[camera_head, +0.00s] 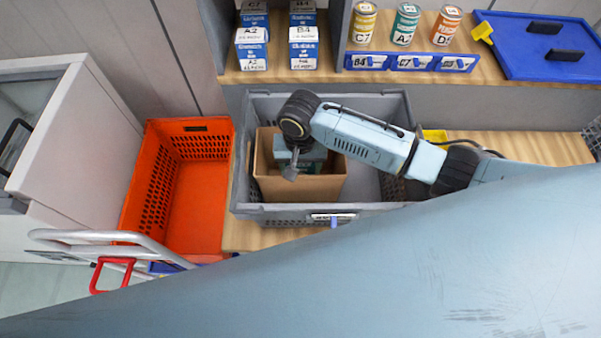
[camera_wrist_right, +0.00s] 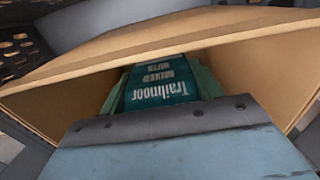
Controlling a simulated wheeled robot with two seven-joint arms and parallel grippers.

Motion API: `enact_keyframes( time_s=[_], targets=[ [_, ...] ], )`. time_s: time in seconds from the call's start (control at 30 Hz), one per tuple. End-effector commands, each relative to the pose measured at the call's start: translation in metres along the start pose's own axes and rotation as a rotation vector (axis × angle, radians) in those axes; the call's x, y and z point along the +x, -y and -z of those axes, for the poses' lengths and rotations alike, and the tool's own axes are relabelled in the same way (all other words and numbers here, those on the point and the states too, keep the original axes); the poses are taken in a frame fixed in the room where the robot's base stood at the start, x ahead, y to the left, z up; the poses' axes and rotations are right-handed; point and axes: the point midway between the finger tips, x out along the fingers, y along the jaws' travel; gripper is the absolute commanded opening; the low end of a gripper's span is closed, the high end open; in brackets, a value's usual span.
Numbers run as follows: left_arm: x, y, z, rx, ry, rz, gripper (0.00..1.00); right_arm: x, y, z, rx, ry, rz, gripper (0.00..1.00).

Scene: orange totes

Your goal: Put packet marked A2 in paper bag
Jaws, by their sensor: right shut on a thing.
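The brown paper bag (camera_head: 318,190) stands open-topped in the left part of the grey tote (camera_head: 392,120). My right gripper (camera_head: 292,168) reaches down into the bag's mouth from above, shut on a teal packet (camera_head: 314,158). In the right wrist view the packet (camera_wrist_right: 160,92) reads "Trailmoor mixed nuts" and sits between the bag's walls (camera_wrist_right: 225,35). No A2 mark shows on its visible face. Whether the packet touches the bag's bottom is hidden. My left gripper is out of view.
An orange tote (camera_head: 196,205) stands left of the grey one. A metal rail (camera_head: 100,236) is at lower left.

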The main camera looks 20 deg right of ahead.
Motion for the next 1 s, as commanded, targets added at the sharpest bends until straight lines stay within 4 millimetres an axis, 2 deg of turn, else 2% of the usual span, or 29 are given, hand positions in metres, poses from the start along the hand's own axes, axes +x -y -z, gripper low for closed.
enact_keyframes(
  time_s=[0.27, 0.63, 0.67, 0.7, 0.8, 1.0],
  targets=[
    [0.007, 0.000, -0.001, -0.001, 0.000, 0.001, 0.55, 0.035, 0.000, 0.000, 0.000, 0.000, -0.001, 0.33],
    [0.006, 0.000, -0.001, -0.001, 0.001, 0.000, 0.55, 0.038, 0.000, 0.000, 0.001, -0.001, 0.000, 0.33],
    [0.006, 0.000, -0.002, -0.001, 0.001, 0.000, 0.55, 0.038, 0.000, 0.000, 0.000, -0.001, 0.000, 0.66],
    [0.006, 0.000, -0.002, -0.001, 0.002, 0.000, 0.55, 0.038, 0.000, 0.000, 0.000, -0.001, 0.000, 0.71],
    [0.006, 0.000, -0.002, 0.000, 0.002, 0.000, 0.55, 0.038, 0.000, 0.000, 0.000, -0.001, 0.000, 0.84],
    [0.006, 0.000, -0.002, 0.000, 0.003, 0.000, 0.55, 0.038, -0.001, 0.000, 0.000, -0.001, 0.000, 0.85]
  ],
)
